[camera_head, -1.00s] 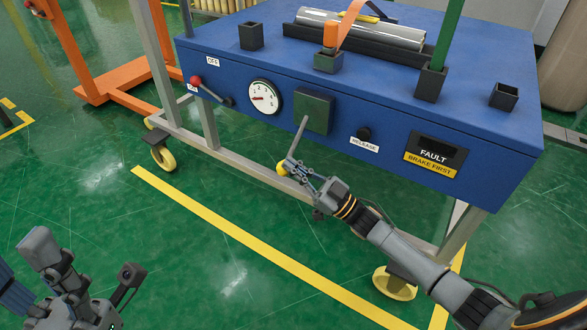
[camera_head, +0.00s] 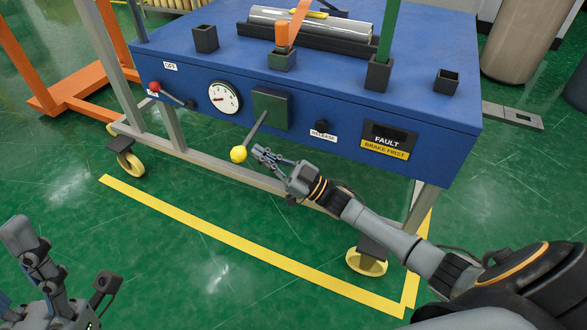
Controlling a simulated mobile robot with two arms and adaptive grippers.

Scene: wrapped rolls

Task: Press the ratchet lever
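The ratchet lever is a thin grey rod (camera_head: 257,128) that slants down and left from a dark square block (camera_head: 270,108) on the front of the blue machine. It ends in a yellow ball knob (camera_head: 238,154). My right gripper (camera_head: 257,153) is just right of the knob, pointing left, its fingertips close to it. I cannot tell whether they touch the lever, and the finger gap is too small to judge. My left gripper (camera_head: 22,238) is at the lower left, far from the lever and partly cut off by the frame.
The blue machine front also has a red-knobbed switch (camera_head: 156,87), a white gauge (camera_head: 224,97), a black release knob (camera_head: 322,127) and a panel (camera_head: 388,142) reading "FAULT BRAKE FIRST". Yellow-wheeled casters (camera_head: 367,262) stand below. Green floor in front is clear.

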